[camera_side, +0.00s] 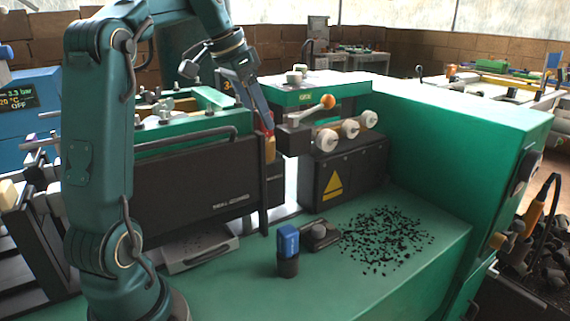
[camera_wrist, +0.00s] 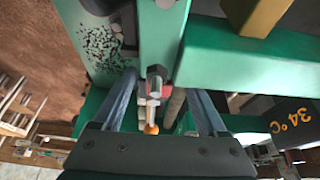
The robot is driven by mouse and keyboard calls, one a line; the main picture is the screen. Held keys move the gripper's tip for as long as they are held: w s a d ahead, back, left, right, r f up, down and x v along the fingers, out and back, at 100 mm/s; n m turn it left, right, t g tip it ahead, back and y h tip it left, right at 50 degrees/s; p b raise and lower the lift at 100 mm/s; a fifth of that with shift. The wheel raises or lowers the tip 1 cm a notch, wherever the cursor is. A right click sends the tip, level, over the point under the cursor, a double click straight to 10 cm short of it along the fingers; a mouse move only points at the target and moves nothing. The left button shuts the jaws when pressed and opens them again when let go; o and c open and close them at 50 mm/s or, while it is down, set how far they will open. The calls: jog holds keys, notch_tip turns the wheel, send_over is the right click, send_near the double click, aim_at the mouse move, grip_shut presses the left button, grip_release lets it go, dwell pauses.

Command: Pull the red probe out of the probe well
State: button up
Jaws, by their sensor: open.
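My gripper (camera_side: 264,118) reaches down from the upper left in the side view, with its tip at the gap between the dark panel and the green-topped unit. A small red part (camera_side: 270,121), which looks like the red probe, shows beside the fingertips, above a yellow block. In the wrist view my gripper (camera_wrist: 160,92) is open, with one bluish finger on each side. A reddish patch (camera_wrist: 169,91) lies between the fingers, partly behind a metal cylinder. I cannot tell whether the fingers touch it. The probe well cannot be made out clearly.
A lever with an orange ball (camera_side: 327,101) and pale rollers (camera_side: 350,128) lie close to the right of my gripper. The dark panel (camera_side: 195,190) stands to the left. A blue-topped piece (camera_side: 288,240) stands on the green bench, near scattered black bits (camera_side: 385,240).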

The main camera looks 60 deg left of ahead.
jog(key=shift+x, duration=1.35)
grip_shut()
